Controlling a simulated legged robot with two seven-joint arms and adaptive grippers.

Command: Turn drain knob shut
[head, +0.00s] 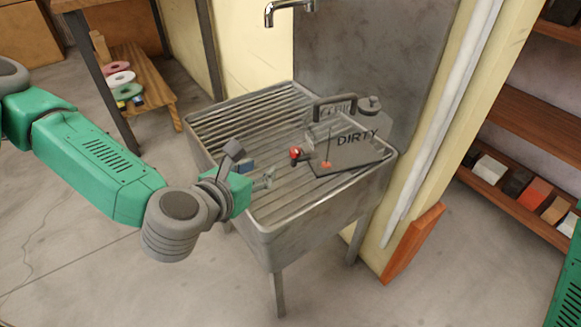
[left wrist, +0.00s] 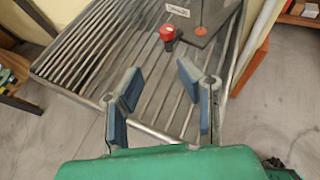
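The drain knob (head: 296,154) is red and sticks out from the left side of a grey metal container (head: 350,141) marked DIRTY. The container stands on the slatted metal sink (head: 225,118). In the left wrist view the red knob (left wrist: 168,33) lies ahead of the fingers, a little above the picture's middle. My left gripper (head: 266,175) is over the sink's left front part, short of the knob and apart from it. Its blue-padded fingers (left wrist: 160,97) are spread with nothing between them. My right gripper is in neither view.
A faucet (head: 290,8) hangs above the sink's back. A wooden shelf (head: 525,198) with several blocks stands at the right. A low wooden bench (head: 148,85) with coloured rings is at the back left. The slats left of the container are clear.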

